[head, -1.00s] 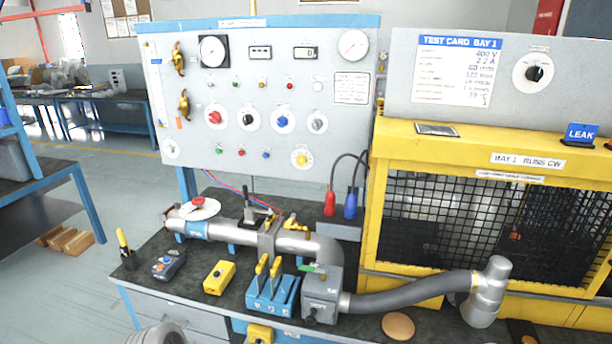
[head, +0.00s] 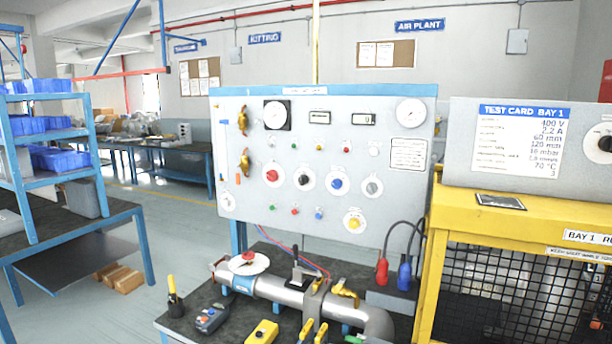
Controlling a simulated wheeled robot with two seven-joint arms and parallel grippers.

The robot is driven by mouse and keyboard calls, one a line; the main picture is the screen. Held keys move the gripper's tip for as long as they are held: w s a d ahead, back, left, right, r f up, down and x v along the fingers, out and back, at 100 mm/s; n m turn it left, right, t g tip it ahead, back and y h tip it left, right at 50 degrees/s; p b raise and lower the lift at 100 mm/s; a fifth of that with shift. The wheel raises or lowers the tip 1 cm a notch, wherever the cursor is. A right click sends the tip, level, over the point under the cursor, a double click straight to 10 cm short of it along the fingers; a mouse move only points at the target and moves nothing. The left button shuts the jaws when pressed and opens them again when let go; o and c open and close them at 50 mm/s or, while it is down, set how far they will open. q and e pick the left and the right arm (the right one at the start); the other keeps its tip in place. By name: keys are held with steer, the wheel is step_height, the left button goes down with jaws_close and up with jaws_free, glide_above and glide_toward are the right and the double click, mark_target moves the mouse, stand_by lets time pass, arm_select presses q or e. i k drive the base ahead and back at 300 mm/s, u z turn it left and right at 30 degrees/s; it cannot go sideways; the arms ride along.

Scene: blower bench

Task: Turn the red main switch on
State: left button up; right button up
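The red main switch (head: 271,176) is a red rotary knob on a round pale plate. It sits at the left of a row of rotary knobs on the upright grey panel (head: 375,230). To its right are a black knob (head: 304,180), a blue knob (head: 337,184) and a grey knob (head: 372,188). The red knob's exact pointing direction is too small to tell. Nothing covers it. Neither of my grippers shows in the head view.
Below the panel stands a bench with a grey pipe (head: 280,291), a red handwheel (head: 248,258) and a yellow box (head: 262,332). Red and blue plugs (head: 382,272) stand at its right. A yellow mesh cage (head: 500,225) borders the panel's right side. Open floor lies left.

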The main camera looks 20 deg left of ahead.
mark_target(273, 176)
steer(key=u, duration=0.55)
steer(key=k, duration=0.65)
steer(key=u, duration=1.5)
steer(key=i, duration=2.95)
steer(key=z, duration=0.9)
